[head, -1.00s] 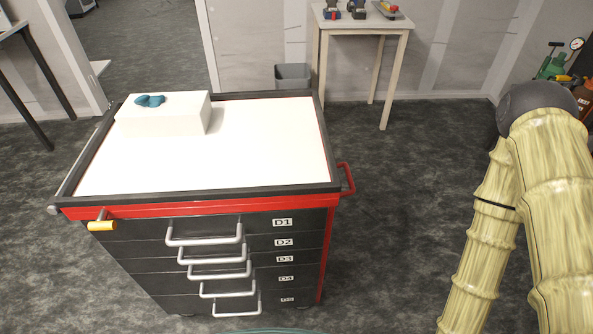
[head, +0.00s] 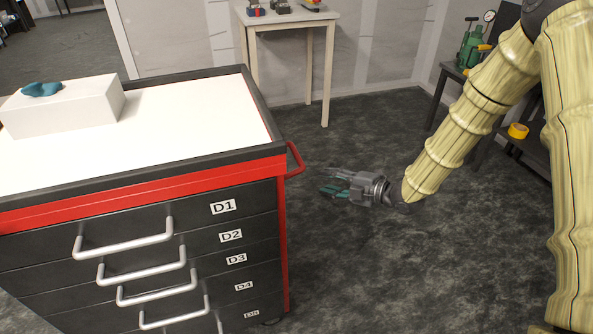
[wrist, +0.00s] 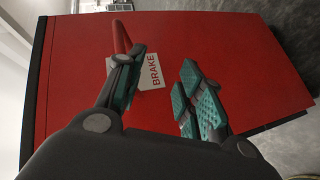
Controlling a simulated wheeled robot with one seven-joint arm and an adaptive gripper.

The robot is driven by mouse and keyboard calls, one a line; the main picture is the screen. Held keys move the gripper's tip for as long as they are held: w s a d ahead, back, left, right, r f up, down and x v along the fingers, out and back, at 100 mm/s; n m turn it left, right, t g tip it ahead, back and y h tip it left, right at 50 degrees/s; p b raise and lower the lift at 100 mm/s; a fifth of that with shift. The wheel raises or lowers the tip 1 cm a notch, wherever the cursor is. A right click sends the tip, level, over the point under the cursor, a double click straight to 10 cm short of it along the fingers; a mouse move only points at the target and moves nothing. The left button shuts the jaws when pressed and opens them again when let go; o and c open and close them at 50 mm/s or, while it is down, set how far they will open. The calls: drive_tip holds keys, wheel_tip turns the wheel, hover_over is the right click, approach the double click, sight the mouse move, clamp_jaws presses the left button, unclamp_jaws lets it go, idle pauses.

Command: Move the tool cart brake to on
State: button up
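The tool cart (head: 283,225) stands at the left in the head view, with a black front and red trim. In the wrist view its red side panel (wrist: 215,50) fills most of the picture. A white BRAKE label (wrist: 153,72) is on that panel, and a red lever (wrist: 121,38) shows beside it, partly hidden by my left finger. My gripper (wrist: 156,70) is open and empty, its teal-padded fingers apart in front of the panel. In the head view my gripper (head: 333,184) is to the right of the cart, below a red bar (head: 297,160) on its side.
Drawers with grey handles (head: 125,245) face the front. A white box (head: 65,107) with a teal item (head: 42,89) stands on the cart top. A small table (head: 287,22) is behind, and a dark bench with a green jack (head: 472,48) is at right. Floor between is clear.

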sight(297, 153)
drive_tip(key=w+r+n+g+y+b, duration=0.1)
drive_tip(key=w+r+n+y+b, duration=0.15)
drive_tip(key=r+n, duration=0.35)
drive_tip(key=shift+n, duration=0.4)
drive_tip(key=x, duration=1.1)
drive_tip(key=shift+w+a+f+b, duration=0.1)
drive_tip(key=shift+a+f+b, duration=0.05)
drive_tip(key=shift+f+b, duration=0.15)
drive_tip(key=shift+c, duration=0.2)
clamp_jaws()
